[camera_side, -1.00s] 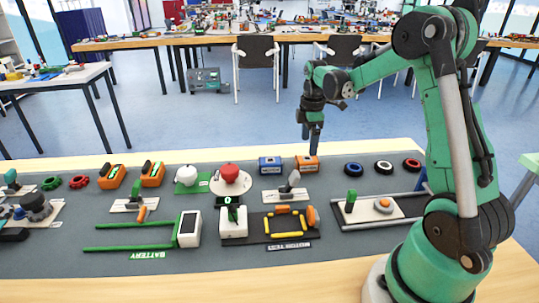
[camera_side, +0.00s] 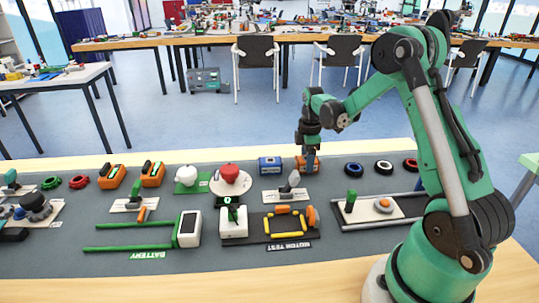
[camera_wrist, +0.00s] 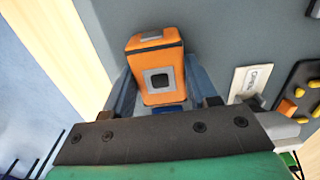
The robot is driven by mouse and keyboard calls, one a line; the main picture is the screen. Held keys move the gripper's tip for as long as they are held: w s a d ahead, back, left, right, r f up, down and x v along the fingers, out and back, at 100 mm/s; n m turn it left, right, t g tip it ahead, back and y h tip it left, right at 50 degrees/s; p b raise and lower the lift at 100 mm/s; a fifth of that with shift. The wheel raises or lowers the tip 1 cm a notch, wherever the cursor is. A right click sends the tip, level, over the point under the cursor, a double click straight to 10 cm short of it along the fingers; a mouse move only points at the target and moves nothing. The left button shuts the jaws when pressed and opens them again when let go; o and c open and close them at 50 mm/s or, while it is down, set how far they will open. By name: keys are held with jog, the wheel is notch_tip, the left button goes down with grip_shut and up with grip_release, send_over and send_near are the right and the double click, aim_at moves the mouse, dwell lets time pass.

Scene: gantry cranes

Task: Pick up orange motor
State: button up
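The orange motor (camera_wrist: 154,48) is a box with a grey square and dark centre on its face. In the wrist view it lies between the two blue fingers of my gripper (camera_wrist: 160,82), which are apart, one on each side. Small gaps seem to show beside it; I cannot tell if either finger touches. In the side view my gripper (camera_side: 309,165) points down at the orange motor (camera_side: 299,162) near the mat's back edge, and a finger hides part of it.
A blue motor (camera_side: 270,165) stands just left of the orange one. Blue (camera_side: 354,169), white (camera_side: 383,167) and red (camera_side: 410,164) rings lie to the right. A grey lever (camera_side: 290,183) on a white plate and the motor test fixture (camera_side: 270,240) are in front.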

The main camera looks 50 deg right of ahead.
jog(key=c, duration=0.3)
jog(key=shift+r, duration=3.8)
